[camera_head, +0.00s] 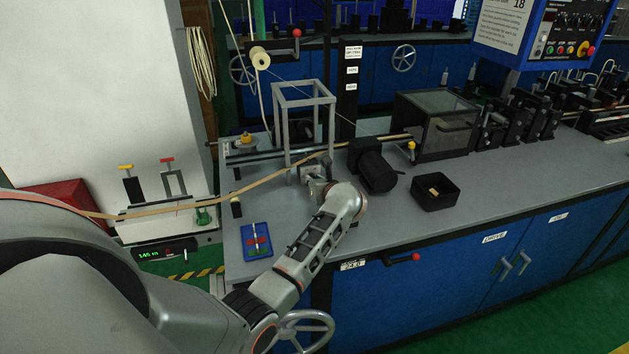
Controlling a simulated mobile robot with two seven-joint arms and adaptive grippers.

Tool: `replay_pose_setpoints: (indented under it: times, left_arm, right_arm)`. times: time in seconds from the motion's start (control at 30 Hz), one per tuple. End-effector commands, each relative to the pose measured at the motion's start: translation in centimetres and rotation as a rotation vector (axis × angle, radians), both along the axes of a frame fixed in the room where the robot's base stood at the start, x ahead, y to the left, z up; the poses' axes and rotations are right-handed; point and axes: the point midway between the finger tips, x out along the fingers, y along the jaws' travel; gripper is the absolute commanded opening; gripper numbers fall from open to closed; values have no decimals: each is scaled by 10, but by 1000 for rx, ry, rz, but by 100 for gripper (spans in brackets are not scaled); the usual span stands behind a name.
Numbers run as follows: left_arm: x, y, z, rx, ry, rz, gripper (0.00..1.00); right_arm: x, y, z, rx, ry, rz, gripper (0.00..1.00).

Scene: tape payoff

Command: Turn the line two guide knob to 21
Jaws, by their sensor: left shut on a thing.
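My left gripper (314,174) reaches over the bench to the front of the grey open frame (305,101), near the black rail and left of the black motor (376,172). Its fingers are shut on a small part there, which looks like the line two guide knob. The knob is mostly hidden by the gripper, and I cannot read its scale or setting. The tan tape (215,202) runs from the left up to the rail just behind the gripper. My right gripper is not in view.
A black tray (435,192) with a small tan piece stands right of the motor. A blue board (257,241) lies near the bench's left front corner. A dark clear-sided box (437,124) stands behind. The bench top (500,188) is clear at the right front.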

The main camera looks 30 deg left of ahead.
Motion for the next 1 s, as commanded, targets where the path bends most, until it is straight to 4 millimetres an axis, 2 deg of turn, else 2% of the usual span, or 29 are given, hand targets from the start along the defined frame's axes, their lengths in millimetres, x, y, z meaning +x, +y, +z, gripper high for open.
replay_pose_setpoints:
  times: [0.4,0.43,0.5,0.83,1.0]
  left_arm:
    - [0,0,-1,5,9,0,0]
    - [0,0,-1,5,9,0,21]
    - [0,0,-1,4,8,1,33]
    - [-1,-1,0,5,6,0,33]
    - [-8,-12,4,2,6,-1,33]
  right_arm:
    - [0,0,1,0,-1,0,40]
    - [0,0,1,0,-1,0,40]
    - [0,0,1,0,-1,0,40]
    - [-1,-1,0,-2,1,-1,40]
    - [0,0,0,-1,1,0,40]
